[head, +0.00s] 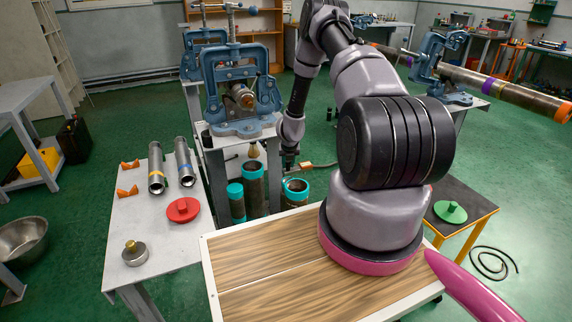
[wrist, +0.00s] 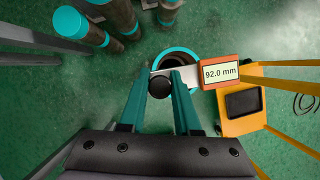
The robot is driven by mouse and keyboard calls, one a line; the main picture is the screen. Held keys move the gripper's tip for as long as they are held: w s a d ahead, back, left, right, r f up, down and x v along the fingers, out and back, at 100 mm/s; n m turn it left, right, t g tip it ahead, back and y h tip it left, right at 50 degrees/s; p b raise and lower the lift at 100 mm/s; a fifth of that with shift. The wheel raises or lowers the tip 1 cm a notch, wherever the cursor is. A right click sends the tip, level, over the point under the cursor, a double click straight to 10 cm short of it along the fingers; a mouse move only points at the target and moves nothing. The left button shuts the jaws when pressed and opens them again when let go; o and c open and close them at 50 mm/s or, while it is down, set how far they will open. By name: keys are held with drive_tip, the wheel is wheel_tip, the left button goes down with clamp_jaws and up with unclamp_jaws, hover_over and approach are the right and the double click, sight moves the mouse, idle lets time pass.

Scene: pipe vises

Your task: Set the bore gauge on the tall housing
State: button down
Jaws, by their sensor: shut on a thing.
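The bore gauge (wrist: 220,72) has an orange body, a display reading 92.0 mm, a silver bar and a black round knob. It also shows in the head view (head: 318,166), beside my gripper. My gripper (wrist: 172,78) is shut on the gauge near its knob; in the head view my gripper (head: 290,162) points down. Below is an open teal-rimmed housing (wrist: 188,53), also in the head view (head: 296,186). The bar overlaps its rim; I cannot tell whether they touch. Other teal-topped cylinders (head: 253,172) stand left of it. I cannot tell which is tallest.
A grey table (head: 133,218) at left holds metal tubes, a red disc (head: 183,210) and orange pieces. A wood-topped surface (head: 265,265) lies in front. A yellow-framed object (wrist: 238,122) is right of the housing.

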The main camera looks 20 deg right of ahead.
wheel_tip(320, 180, down, 7)
idle(0.6)
drive_tip(key=shift+f, duration=0.1)
idle(0.7)
drive_tip(key=c, duration=0.5)
unclamp_jaws()
drive_tip(key=shift+c, duration=0.2)
drive_tip(key=shift+r, duration=3.5)
